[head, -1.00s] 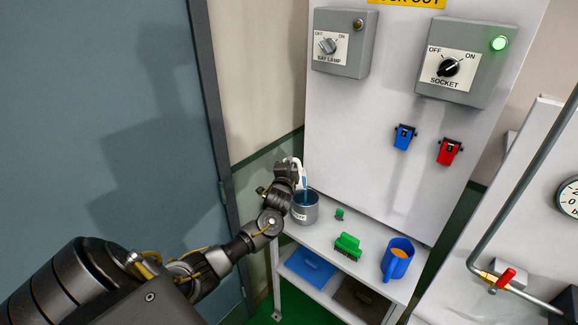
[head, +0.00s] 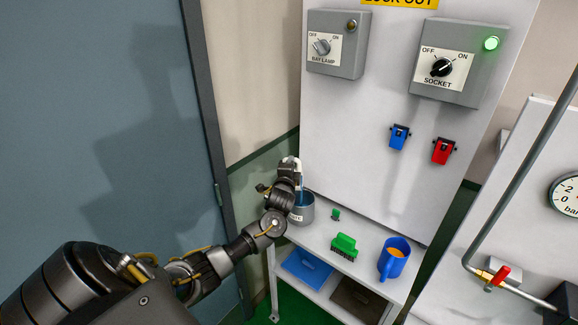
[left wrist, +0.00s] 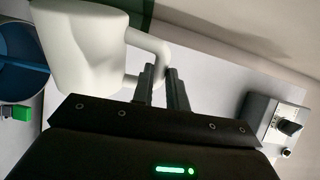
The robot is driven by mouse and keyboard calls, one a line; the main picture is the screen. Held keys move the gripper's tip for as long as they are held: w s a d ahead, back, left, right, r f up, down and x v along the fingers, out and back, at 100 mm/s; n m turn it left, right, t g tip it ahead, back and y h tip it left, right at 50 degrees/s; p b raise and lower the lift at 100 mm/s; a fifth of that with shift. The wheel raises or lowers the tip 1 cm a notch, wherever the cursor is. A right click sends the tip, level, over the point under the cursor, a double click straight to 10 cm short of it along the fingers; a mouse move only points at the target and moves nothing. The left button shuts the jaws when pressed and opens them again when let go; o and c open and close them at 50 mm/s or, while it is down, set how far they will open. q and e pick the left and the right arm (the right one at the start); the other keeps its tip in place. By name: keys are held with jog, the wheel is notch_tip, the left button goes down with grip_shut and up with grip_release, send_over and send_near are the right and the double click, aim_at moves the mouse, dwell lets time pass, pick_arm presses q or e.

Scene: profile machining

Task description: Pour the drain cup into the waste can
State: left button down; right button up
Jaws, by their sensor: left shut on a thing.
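The white drain cup (left wrist: 80,45) is large in the left wrist view, with its handle between the two fingers of my left gripper (left wrist: 160,88). In the head view my left gripper (head: 289,178) is over the grey waste can (head: 302,214), shut on the cup. Only a small part of the white cup (head: 289,160) shows there, and it looks tilted. A thin blue streak runs below the cup toward the can's mouth. Blue also shows inside the can (left wrist: 22,62) in the left wrist view. The cup's inside is hidden. My right gripper is out of view.
The can stands at the left end of a white shelf unit (head: 318,239). A small green item (head: 336,214), a green brush-like item (head: 344,246) and a blue mug (head: 393,259) stand right of it. A panel with switch boxes (head: 336,45) rises behind.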

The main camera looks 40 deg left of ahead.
pick_arm(q)
jog(key=shift+w+d+r+m, duration=0.1)
jog(key=shift+w+d+m, duration=0.1)
jog(key=shift+d+m, duration=0.2)
jog(key=shift+s+a+f+n, duration=0.15)
jog(key=shift+a+f+n, duration=0.1)
jog(key=shift+a+n, duration=0.05)
jog(key=s+a+n, duration=0.1)
jog(key=a+f+n+b, duration=0.1)
jog(key=a+n, duration=0.1)
jog(key=shift+s+f+b, duration=0.15)
jog(key=shift+s+b, duration=0.15)
jog(key=shift+s, duration=0.05)
jog(key=shift+s+a, duration=0.1)
jog(key=shift+a, duration=0.05)
jog(key=shift+n, duration=0.3)
jog(key=a+n, duration=0.1)
jog(key=s+a+f+n, duration=0.1)
jog(key=n+b, duration=0.1)
jog(key=shift+s+a+f+n, duration=0.25)
jog(key=shift+a+n, duration=0.15)
